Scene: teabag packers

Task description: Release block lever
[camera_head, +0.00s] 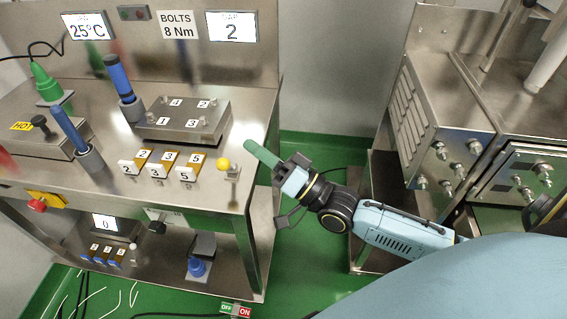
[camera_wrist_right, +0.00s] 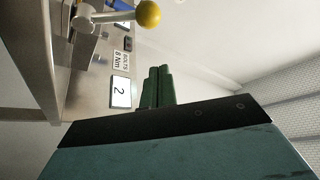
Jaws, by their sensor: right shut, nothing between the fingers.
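The block lever, a metal rod with a yellow ball knob (camera_head: 223,164), stands at the right front corner of the steel bench. Its yellow ball (camera_wrist_right: 149,14) and pale rod also show at the top of the right wrist view. My right gripper (camera_head: 262,153) has green fingers and is shut and empty. It is just right of the knob in the head view, pointing up and left, with a small gap between them. The green fingers (camera_wrist_right: 158,87) lie together in the wrist view, apart from the ball. My left gripper is not in view.
A metal block plate (camera_head: 183,119) with numbered labels lies on the bench (camera_head: 262,108), behind several numbered small blocks (camera_head: 161,163). Blue-handled tools stand in holders at left. A red knob (camera_head: 37,205) is on the front. A steel cabinet (camera_head: 445,125) stands right, beyond an open floor gap.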

